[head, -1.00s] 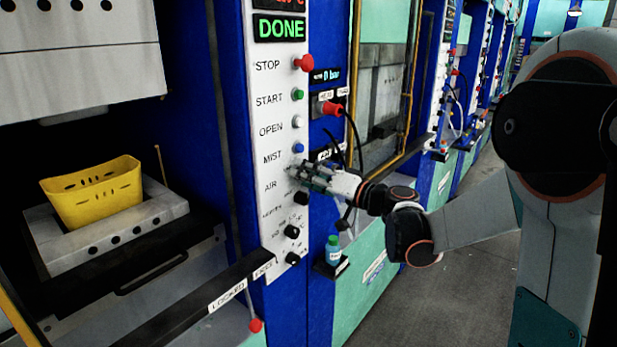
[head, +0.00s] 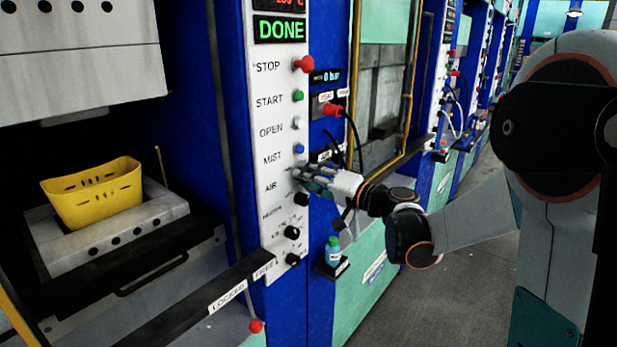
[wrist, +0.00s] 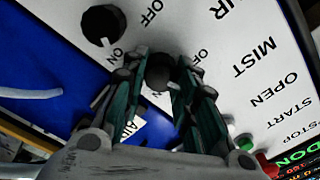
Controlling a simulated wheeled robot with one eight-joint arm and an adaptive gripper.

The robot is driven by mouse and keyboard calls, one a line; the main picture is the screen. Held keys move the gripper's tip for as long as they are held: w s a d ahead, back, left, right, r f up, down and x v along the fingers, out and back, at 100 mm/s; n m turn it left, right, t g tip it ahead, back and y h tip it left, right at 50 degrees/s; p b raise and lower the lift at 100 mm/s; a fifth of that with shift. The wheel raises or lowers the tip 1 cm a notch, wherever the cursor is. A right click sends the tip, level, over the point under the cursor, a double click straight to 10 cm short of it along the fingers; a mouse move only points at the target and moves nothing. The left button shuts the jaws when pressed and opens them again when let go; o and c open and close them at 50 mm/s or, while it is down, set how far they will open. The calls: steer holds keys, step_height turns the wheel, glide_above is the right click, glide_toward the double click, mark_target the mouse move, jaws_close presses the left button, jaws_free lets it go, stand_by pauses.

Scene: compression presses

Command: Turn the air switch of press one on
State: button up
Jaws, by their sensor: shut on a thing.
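The white control panel (head: 262,225) of the near press carries STOP, START, OPEN, MIST and AIR labels in a column. My gripper (head: 298,175) is at the AIR row, against the panel face. In the wrist view its two green-padded fingers stand on either side of a round black knob (wrist: 160,70), the air switch, and are shut on it. In the head view the fingers cover the air switch.
Another black knob (head: 302,199) is just below my fingers, with further knobs (head: 292,232) lower. The blue mist button (head: 299,149) is just above. A red stop button (head: 304,64) sticks out higher. A small bottle (head: 333,251) stands on a ledge below my wrist. A yellow basket (head: 95,195) is inside the press.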

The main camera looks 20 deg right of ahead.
steer(key=m, duration=0.8)
steer(key=shift+f+m, duration=0.15)
steer(key=shift+m, duration=0.25)
stand_by(0.4)
steer(key=o, duration=1)
steer(key=shift+o, duration=0.2)
steer(key=shift+d, duration=0.1)
steer(key=v, duration=1.2)
